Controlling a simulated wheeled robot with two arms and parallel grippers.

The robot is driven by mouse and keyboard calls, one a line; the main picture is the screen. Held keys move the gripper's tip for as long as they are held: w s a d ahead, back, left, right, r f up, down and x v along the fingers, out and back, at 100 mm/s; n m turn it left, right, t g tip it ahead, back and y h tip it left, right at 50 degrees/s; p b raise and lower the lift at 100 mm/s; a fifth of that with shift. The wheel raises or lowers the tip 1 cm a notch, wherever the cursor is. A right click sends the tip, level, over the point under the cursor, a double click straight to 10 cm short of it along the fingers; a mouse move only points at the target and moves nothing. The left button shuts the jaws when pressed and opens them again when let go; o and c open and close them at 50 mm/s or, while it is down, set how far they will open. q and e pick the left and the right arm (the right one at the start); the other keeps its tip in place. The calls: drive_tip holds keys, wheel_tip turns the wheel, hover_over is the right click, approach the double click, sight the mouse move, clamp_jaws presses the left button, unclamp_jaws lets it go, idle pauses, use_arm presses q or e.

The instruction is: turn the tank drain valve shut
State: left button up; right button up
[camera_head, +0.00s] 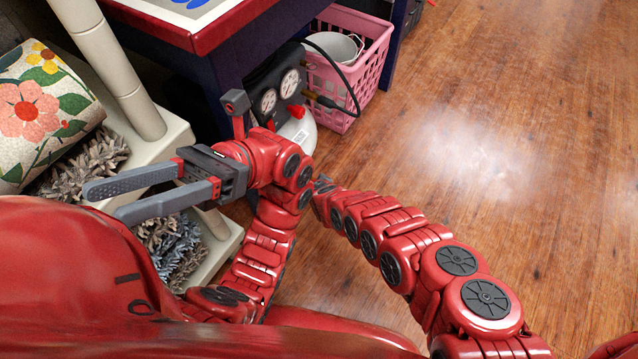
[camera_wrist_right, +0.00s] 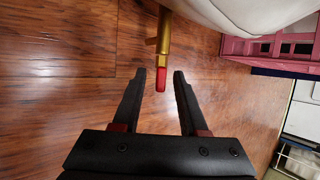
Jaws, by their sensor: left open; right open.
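In the right wrist view, the drain valve is a brass fitting (camera_wrist_right: 164,35) with a red handle (camera_wrist_right: 161,80) under the white tank (camera_wrist_right: 245,14). My right gripper (camera_wrist_right: 159,74) is open. The red handle shows between its two fingertips, with a gap on each side; I cannot tell the depth. In the head view the white tank (camera_head: 304,132) stands beside the table, partly hidden by my left arm. The drain valve and right gripper are hidden there. My left gripper (camera_head: 99,202) is open and empty, pointing left above a shelf, away from the tank.
Two gauges (camera_head: 289,83) and a red knob (camera_head: 297,111) sit above the tank, with a black hose (camera_head: 350,82). A pink basket (camera_head: 372,50) stands just behind it. A red-edged table (camera_head: 225,30) is at upper left. Wooden floor (camera_head: 480,140) is clear to the right.

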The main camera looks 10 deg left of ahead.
clamp_jaws()
idle(0.3)
